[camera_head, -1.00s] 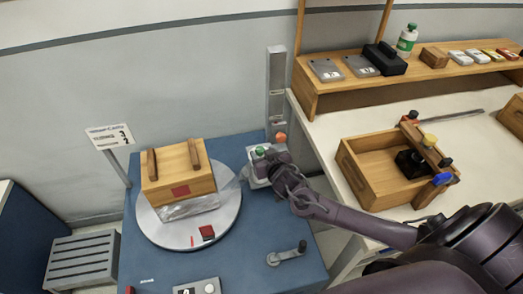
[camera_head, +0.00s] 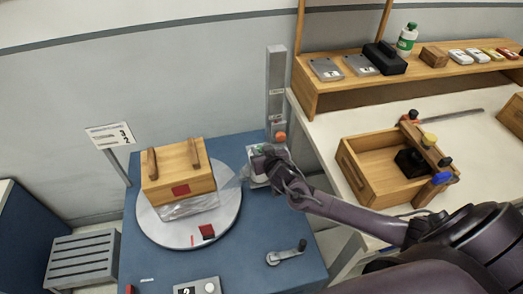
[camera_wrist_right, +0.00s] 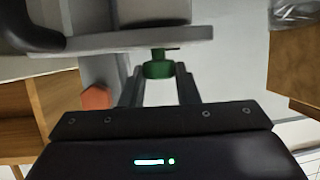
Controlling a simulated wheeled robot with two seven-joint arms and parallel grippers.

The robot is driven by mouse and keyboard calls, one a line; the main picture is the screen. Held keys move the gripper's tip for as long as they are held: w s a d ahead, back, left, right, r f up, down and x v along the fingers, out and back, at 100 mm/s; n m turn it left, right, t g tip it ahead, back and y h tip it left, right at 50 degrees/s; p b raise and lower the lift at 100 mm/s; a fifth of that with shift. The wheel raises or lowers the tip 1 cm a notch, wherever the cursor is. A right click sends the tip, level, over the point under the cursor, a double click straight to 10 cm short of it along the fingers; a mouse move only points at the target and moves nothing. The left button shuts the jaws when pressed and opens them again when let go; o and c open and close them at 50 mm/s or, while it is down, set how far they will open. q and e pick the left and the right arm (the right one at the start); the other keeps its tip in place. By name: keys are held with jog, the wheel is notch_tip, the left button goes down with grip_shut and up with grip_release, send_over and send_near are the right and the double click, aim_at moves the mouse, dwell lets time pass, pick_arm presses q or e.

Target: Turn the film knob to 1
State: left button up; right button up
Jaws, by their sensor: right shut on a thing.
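The green knob (camera_wrist_right: 158,66) shows in the right wrist view on a grey housing, between my right fingertips. In the head view my right gripper (camera_head: 262,164) covers it, at the white-grey unit (camera_head: 254,153) beside the mast. My right gripper also shows in the wrist view (camera_wrist_right: 159,79), with its two fingers closed on the green knob. Any number marks around the knob cannot be read. My left gripper is not in view.
A wooden crate (camera_head: 180,172) stands on the round turntable (camera_head: 160,236) left of my gripper. An orange knob (camera_head: 280,137) sits on the grey mast (camera_head: 276,80) close by. A crank (camera_head: 286,254) is on the blue top. The workbench (camera_head: 345,112) lies right.

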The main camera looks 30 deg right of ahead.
jog(key=shift+n+y, duration=0.3)
jog(key=shift+d+n+y, duration=0.25)
jog(key=shift+n+y, duration=0.65)
jog(key=shift+y, duration=0.2)
jog(key=shift+d+f+n+y, duration=0.1)
jog(key=shift+n+y, duration=0.7)
jog(key=shift+d+n+g+y+b, duration=0.1)
jog(key=shift+n+g+y+b, duration=0.45)
jog(key=shift+n+y, duration=0.55)
jog(key=shift+w+n+g+y+b, duration=0.1)
jog(key=shift+n+g+y+b, duration=0.15)
jog(key=shift+n+y+b, duration=0.7)
jog(key=o, duration=1)
